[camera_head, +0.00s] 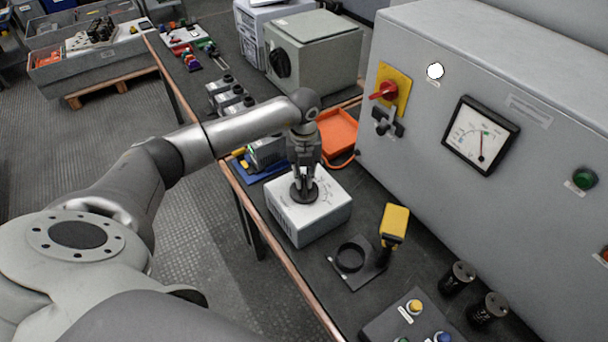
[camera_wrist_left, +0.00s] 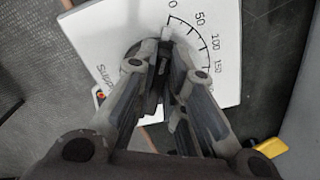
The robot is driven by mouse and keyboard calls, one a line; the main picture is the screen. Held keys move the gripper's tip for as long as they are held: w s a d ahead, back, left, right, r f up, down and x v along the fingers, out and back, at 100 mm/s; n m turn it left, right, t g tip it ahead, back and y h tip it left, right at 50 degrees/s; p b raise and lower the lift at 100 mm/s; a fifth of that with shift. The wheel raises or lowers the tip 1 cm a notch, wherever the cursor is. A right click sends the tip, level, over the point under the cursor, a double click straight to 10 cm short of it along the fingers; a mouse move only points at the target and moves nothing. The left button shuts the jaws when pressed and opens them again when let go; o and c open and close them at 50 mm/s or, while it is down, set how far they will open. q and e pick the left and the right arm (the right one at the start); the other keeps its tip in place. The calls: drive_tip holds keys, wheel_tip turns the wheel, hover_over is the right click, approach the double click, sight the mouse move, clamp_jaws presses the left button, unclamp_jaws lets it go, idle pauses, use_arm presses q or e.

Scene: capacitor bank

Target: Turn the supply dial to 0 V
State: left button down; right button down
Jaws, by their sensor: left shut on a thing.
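The supply is a white box (camera_head: 325,222) on the dark bench, with a black round dial (camera_head: 297,194) on its top. My left gripper (camera_head: 304,188) comes down from above and is shut on the dial's knob. In the left wrist view the dial (camera_wrist_left: 160,66) sits between the fingers of the gripper (camera_wrist_left: 158,82). The printed scale (camera_wrist_left: 197,37) reads 0, 50, 100, 150, and further marks are partly hidden. A white pointer mark (camera_wrist_left: 167,33) on the knob lies close to the 0 end. My right gripper is out of view.
A grey cabinet (camera_head: 440,110) with a red switch (camera_head: 383,91) and a panel meter (camera_head: 479,136) stands behind to the right. A yellow-headed tool (camera_head: 394,223), a black ring (camera_head: 350,257) and an orange tray (camera_head: 338,132) are near the box.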

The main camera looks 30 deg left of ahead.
sight(303, 179)
use_arm(q)
drive_tip(key=c, duration=1.5)
unclamp_jaws()
drive_tip(key=shift+r, duration=0.1)
wheel_tip(303, 179, up, 12)
